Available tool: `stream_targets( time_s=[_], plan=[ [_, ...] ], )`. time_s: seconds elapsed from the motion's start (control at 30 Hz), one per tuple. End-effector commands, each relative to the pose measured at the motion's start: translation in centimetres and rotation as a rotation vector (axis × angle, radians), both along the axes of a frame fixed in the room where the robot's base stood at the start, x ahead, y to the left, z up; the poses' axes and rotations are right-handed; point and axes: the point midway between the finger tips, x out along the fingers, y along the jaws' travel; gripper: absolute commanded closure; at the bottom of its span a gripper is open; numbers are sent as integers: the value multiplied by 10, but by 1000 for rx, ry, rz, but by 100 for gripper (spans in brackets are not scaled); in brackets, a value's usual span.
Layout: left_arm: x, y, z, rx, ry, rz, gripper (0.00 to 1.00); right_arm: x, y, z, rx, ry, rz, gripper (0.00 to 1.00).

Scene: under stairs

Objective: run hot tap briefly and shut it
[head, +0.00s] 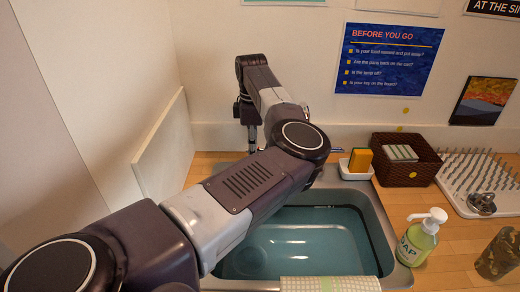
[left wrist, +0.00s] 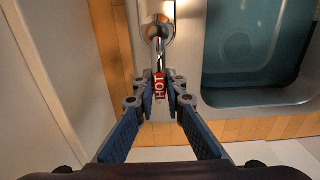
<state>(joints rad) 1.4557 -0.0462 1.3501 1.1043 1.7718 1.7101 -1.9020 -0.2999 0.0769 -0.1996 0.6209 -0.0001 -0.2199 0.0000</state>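The hot tap's chrome lever (left wrist: 159,55) rises from a round base at the top of the left wrist view. Its red end, marked HOT (left wrist: 159,86), lies between the fingertips of my left gripper (left wrist: 161,92). The fingers converge closely on both sides of this end and look shut on it. In the head view my left arm reaches over the sink (head: 384,235), and the gripper (head: 252,138) points down behind its left back corner. The arm hides the tap there. No running water shows. My right gripper is in neither view.
A white panel (head: 162,150) stands close left of the gripper. A sponge (head: 360,161) in a dish, a brown basket (head: 412,176), a soap bottle (head: 419,240) and a spiked drying rack (head: 470,167) stand right. A cloth (head: 330,284) lies on the sink's front edge.

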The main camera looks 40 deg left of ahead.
Motion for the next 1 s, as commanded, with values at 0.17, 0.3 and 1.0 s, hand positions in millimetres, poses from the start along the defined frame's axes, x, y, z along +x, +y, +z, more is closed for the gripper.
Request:
stream_targets(
  time_s=[0.17, 0.3, 1.0],
  plan=[
    [0, 0, 0, 1, -1, 0, 100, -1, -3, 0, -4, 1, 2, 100],
    [-2, -4, -2, 1, -1, 86, 100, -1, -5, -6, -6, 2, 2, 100],
    [-17, -29, 1, 0, -2, 625, 100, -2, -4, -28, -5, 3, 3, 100]
  ],
)
